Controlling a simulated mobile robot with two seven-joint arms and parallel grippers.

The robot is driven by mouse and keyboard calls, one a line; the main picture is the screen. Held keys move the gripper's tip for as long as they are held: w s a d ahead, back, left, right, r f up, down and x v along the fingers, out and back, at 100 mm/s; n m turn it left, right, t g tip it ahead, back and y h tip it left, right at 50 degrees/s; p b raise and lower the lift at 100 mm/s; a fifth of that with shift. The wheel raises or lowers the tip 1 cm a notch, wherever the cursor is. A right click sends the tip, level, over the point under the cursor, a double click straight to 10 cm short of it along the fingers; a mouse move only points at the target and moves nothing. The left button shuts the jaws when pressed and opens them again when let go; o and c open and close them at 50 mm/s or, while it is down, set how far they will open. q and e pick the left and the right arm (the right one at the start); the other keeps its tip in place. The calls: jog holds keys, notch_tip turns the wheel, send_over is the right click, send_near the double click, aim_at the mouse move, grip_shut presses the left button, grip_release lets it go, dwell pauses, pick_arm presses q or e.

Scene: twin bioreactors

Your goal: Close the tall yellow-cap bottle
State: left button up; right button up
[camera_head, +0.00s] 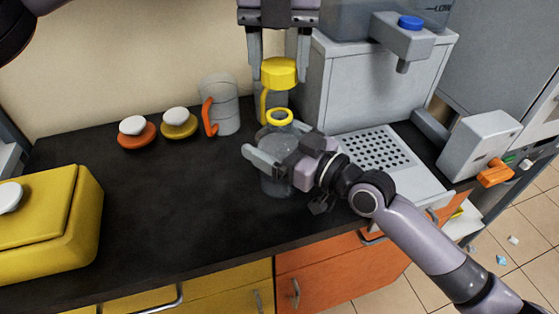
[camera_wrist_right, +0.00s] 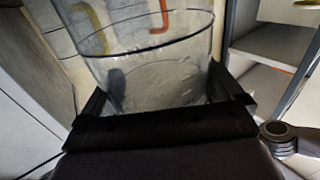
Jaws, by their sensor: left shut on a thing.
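The tall bottle (camera_head: 276,184) is clear and stands on the dark counter, with a yellow ring (camera_head: 279,117) at its neck. The yellow cap (camera_head: 279,73) is above the ring and apart from the opening, with a yellow strap (camera_head: 263,104) hanging down from it. My left gripper (camera_head: 279,85) comes from above and is shut on the cap. My right gripper (camera_head: 272,160) reaches in from the right, with its fingers on both sides of the bottle body. In the right wrist view the clear bottle wall (camera_wrist_right: 150,75) fills the space between the fingers.
A grey mug (camera_head: 224,105) with an orange handle stands behind left, beside two small round lidded things (camera_head: 179,122). A grey machine (camera_head: 365,80) with a perforated tray (camera_head: 375,148) is right. A yellow box (camera_head: 50,225) sits front left. The counter's middle left is clear.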

aim_at(280, 117)
pick_arm(q)
jog(key=shift+f, duration=2.5)
jog(key=shift+f, duration=0.9)
jog(key=shift+f, duration=0.5)
